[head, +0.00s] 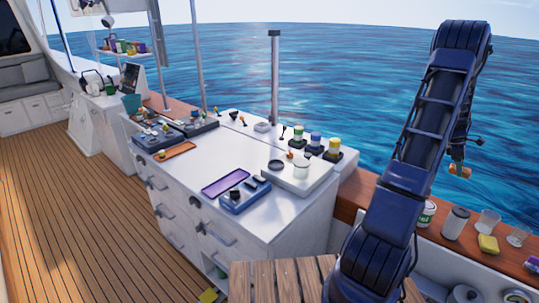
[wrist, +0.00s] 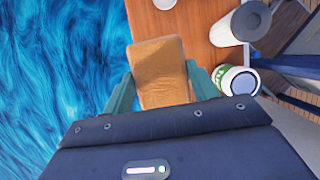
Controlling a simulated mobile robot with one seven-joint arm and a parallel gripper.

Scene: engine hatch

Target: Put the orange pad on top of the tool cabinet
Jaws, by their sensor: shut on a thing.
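The orange pad (wrist: 160,70) is held between the teal fingers of my gripper (wrist: 162,88) in the wrist view. In the head view the pad (head: 459,171) is a small orange patch at my gripper (head: 456,160), partly hidden by my arm. My gripper is at the right, high near the wooden rail and the sea. The tool cabinet (head: 293,233) is the white drawer unit left of my arm, well apart from the pad. Its white top carries several items, with bare patches between them.
On the cabinet top are a purple tray (head: 225,183), a blue tray (head: 245,194), an orange tray (head: 175,150) and several jars. The wooden rail (wrist: 197,25) holds a green-labelled can (wrist: 237,82), a grey cup (head: 456,222) and a yellow sponge (head: 488,244). A slatted wooden surface (head: 282,283) lies in front.

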